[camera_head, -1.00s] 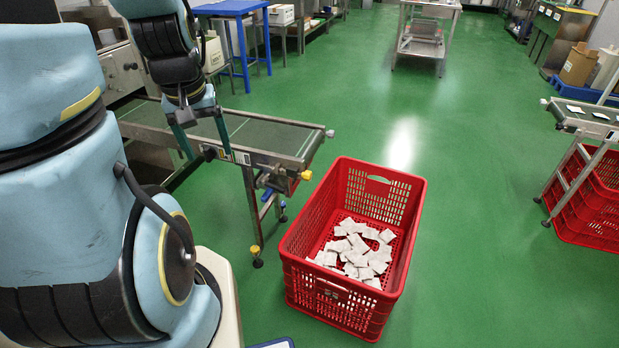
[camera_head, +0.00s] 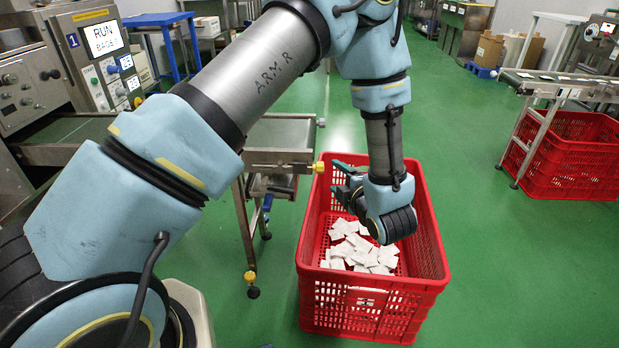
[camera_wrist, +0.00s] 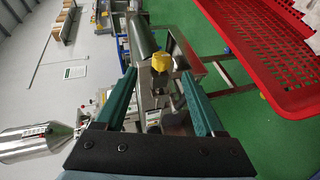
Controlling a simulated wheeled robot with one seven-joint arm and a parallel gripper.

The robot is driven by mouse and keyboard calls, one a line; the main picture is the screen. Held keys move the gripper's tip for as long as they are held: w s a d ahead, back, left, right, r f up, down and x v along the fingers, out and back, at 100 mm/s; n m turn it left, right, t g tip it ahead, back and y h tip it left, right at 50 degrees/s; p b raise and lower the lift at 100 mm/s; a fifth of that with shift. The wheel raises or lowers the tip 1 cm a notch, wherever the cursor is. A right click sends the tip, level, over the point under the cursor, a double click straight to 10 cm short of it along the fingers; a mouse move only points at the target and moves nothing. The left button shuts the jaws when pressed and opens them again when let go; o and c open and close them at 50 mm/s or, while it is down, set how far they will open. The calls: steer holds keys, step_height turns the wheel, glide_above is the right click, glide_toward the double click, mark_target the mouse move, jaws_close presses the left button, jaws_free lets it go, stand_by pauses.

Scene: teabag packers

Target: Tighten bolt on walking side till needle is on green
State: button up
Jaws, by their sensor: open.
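A yellow knob-like bolt head (camera_head: 319,167) sits at the near right corner of the conveyor's end (camera_head: 280,156). In the wrist view the yellow bolt head (camera_wrist: 160,62) lies between the lines of my two teal fingers. My gripper (camera_head: 337,177) is open and empty, just right of the bolt head and above the red crate's left rim, with its fingers pointing left. In the wrist view my gripper (camera_wrist: 157,77) spreads wide, and I cannot tell how far its tips are from the bolt. No needle or green zone can be made out.
A red crate (camera_head: 372,297) with white teabags (camera_head: 358,248) stands below my gripper. Another yellow knob-like foot (camera_head: 250,277) is on the conveyor leg. A control panel with a "RUN" screen (camera_head: 102,39) is at the left. Green floor is clear right of the crate.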

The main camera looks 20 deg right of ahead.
mark_target(322, 168)
steer(key=x, duration=1)
steer(key=shift+a+f, duration=0.2)
steer(key=shift+c, duration=0.4)
jaws_close()
